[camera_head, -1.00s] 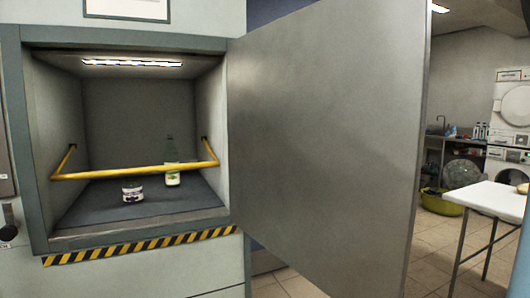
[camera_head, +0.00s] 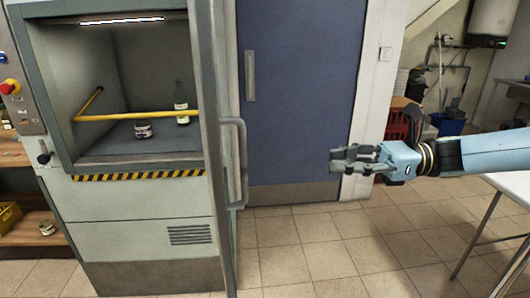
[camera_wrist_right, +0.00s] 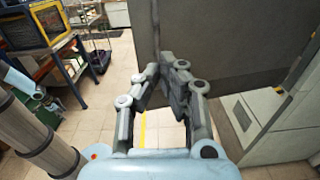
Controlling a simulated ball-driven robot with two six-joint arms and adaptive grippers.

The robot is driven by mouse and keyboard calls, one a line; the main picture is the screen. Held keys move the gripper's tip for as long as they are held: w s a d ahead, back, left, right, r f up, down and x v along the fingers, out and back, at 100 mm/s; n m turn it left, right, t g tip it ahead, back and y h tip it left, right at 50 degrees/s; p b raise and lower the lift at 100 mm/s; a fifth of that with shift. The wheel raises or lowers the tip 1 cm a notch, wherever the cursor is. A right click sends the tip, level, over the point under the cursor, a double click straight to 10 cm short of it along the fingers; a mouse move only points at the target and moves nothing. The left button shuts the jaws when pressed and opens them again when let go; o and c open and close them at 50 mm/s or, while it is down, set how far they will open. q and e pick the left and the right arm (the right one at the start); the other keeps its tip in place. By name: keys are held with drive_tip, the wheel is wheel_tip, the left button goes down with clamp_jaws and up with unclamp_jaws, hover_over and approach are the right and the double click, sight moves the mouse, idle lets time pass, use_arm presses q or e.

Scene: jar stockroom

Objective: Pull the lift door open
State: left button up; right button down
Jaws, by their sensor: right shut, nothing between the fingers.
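The lift door (camera_head: 212,150) stands open and shows nearly edge-on in the head view, at the right side of the lift opening. Its grey bar handle (camera_head: 242,165) sticks out on the door's right-hand side. My right gripper (camera_head: 335,160) is shut and empty, well to the right of the handle and apart from it. It also shows in the wrist view (camera_wrist_right: 160,75), in front of a large grey panel (camera_wrist_right: 235,60) that looks like the door.
In the open lift (camera_head: 120,158), a yellow bar (camera_head: 150,116) crosses before a small jar (camera_head: 143,130) and a bottle (camera_head: 181,108). A blue door (camera_head: 295,90) is behind. A white table (camera_head: 515,185) stands at right. The tiled floor (camera_head: 330,240) between is clear.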

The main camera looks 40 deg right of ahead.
drive_tip(key=b, duration=0.3)
approach(244, 168)
drive_tip(key=w, duration=0.1)
drive_tip(key=x, duration=0.3)
drive_tip(key=p+x, duration=0.1)
drive_tip(key=x, duration=0.1)
drive_tip(key=shift+w+f, duration=0.25)
drive_tip(key=shift+w+a+f, duration=0.1)
drive_tip(key=shift+w+a, duration=0.15)
drive_tip(key=shift+a, duration=0.2)
